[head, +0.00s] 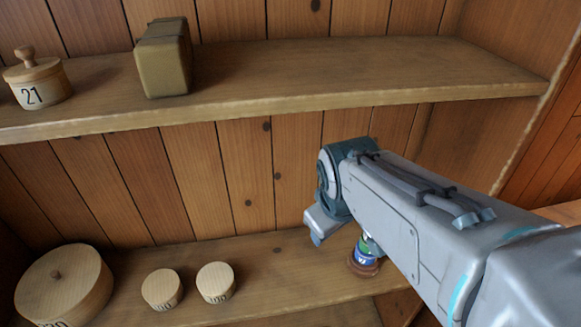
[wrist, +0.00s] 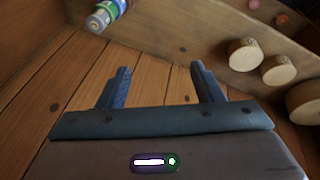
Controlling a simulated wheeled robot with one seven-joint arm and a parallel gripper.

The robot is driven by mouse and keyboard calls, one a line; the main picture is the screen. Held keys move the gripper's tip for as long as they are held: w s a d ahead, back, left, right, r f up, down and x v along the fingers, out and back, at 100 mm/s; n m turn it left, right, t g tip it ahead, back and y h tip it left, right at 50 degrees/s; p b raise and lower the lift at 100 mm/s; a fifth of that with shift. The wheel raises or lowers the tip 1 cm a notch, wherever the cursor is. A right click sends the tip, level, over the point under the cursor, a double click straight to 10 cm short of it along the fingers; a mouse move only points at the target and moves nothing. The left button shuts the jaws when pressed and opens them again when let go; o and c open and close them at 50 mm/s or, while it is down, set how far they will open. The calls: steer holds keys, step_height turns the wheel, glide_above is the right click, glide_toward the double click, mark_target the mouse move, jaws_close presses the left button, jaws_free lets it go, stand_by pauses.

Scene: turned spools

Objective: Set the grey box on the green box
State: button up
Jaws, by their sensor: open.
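An olive-green box (head: 165,62), the only box of a greenish colour that I see, stands upright on the upper shelf in the head view. I cannot make out a grey box in either view. My gripper (wrist: 160,68) is open in the wrist view, with nothing between its two fingers. In the head view my arm reaches in from the right, and the gripper end (head: 322,222) is in front of the lower shelf, below and right of the olive-green box and well apart from it. The fingertips are not clear there.
A lidded round wooden box marked 21 (head: 38,80) stands left on the upper shelf (head: 350,75). The lower shelf (head: 240,260) holds a large round box (head: 62,285), two small ones and a banded spool (head: 364,258), partly behind my arm. The upper shelf's right part is clear.

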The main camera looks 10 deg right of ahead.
steer(key=s+a+m, duration=0.1)
steer(key=m, duration=0.1)
steer(key=s+a+r+m+y, duration=0.1)
steer(key=a+m, duration=0.1)
steer(key=shift+s, duration=0.3)
steer(key=shift+f+b, duration=0.45)
steer(key=shift+f, duration=0.05)
stand_by(0.6)
